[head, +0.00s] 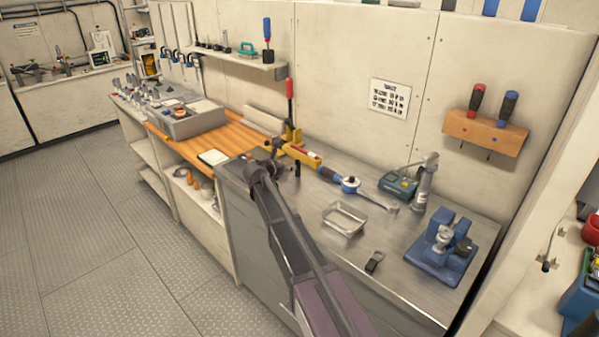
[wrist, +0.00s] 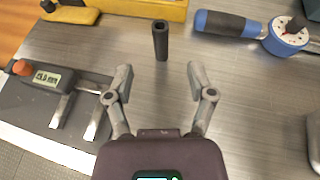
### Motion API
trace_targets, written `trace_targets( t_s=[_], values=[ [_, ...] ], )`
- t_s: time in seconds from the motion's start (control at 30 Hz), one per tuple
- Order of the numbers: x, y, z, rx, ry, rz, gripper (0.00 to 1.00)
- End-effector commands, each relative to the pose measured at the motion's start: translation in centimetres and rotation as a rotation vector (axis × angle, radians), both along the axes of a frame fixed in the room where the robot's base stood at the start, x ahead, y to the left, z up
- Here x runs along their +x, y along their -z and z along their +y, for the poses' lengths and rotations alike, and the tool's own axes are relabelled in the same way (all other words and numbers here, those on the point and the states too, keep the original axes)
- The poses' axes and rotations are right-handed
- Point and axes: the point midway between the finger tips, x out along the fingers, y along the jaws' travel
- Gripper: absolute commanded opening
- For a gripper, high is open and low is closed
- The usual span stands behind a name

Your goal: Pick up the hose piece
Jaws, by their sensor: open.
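The hose piece (wrist: 161,42) is a short black tube with an open top end. It stands on the steel bench in the wrist view, just beyond my fingertips and roughly centred between them. In the head view it is a small dark upright shape (head: 297,169) beside the end of my arm. My gripper (wrist: 160,73) is open and empty, with the fingers spread to either side of the tube's line and apart from it. In the head view, my gripper (head: 262,166) is seen from behind, so its fingers are hard to make out.
A digital caliper (wrist: 42,80) lies left of my gripper. A yellow tool (wrist: 145,8) lies behind the tube, and a blue-handled ratchet tool (wrist: 228,24) lies to the right. A metal tray (head: 345,219) and blue vise (head: 440,250) stand further right. Bare steel surrounds the tube.

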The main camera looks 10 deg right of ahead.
Motion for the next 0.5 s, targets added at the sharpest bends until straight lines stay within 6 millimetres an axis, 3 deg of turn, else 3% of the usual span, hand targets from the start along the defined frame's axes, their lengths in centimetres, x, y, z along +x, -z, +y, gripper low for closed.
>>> trace_targets(
  t_s=[0.2,0.5],
  values=[
    [2.2,1.3,-1.7,0.000,0.001,0.000,0.70],
    [2.8,1.5,-2.2,0.000,0.000,0.000,0.70]
  ],
)
